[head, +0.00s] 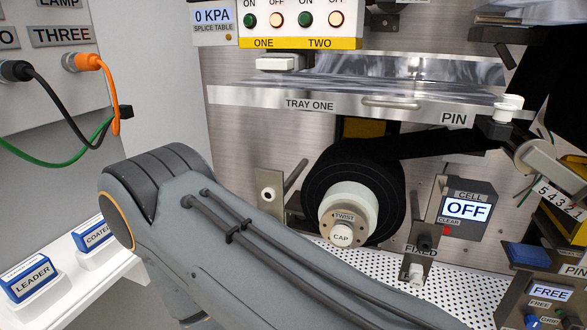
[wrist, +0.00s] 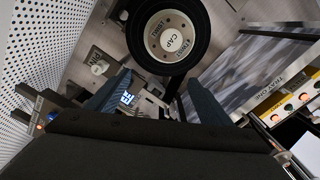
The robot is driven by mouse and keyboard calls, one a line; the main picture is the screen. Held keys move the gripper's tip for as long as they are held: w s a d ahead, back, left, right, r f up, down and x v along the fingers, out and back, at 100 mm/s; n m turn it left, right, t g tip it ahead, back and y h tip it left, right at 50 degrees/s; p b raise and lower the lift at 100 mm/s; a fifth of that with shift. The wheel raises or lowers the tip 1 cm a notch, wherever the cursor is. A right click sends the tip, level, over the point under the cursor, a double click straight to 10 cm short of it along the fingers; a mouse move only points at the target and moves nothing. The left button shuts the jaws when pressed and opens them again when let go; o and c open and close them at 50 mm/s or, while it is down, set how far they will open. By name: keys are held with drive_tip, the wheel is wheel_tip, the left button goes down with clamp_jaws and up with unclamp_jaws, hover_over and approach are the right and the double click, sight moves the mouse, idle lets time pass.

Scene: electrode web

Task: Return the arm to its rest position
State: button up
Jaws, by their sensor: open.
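My arm (head: 215,235) crosses the lower left and middle of the head view, and its end is outside that frame. In the wrist view my gripper (wrist: 157,100) is open, its two blue-grey fingers spread well apart. No object shows held between them. Beyond the fingers is the black web roll (wrist: 201,62) with its pale CAP hub (wrist: 168,42). The roll also shows in the head view (head: 391,192), with its hub (head: 347,213). I cannot tell the exact distance from the fingers to the machine.
Tray one (head: 258,99) projects above the roll. A cell display (head: 466,209) reads OFF. The black web runs right toward a white-knobbed pin (head: 507,108). At left, cables (head: 112,92) hang from a panel over a white shelf (head: 107,278) with LEADER (head: 30,279) and COATED blocks.

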drive_tip(key=w+a+r+n+g+y+p, duration=0.1)
drive_tip(key=w+a+n+g+y+p, duration=0.35)
drive_tip(key=g, duration=0.55)
wheel_tip(320, 180, up, 7)
drive_tip(key=s+d+n+g+y+p, duration=0.2)
drive_tip(key=n+g+p, duration=0.1)
drive_tip(key=n, duration=0.1)
drive_tip(key=s+d+r+n+g+p, duration=0.2)
drive_tip(key=s+d+r+n, duration=0.1)
drive_tip(key=s+d+r, duration=0.2)
drive_tip(key=s+d+r+n+g+p, duration=0.1)
drive_tip(key=s+d+r+n, duration=0.3)
drive_tip(key=r, duration=0.5)
drive_tip(key=shift+s+d+r+g+p, duration=0.15)
drive_tip(key=shift+s+d+g+p, duration=0.3)
drive_tip(key=shift+d, duration=0.75)
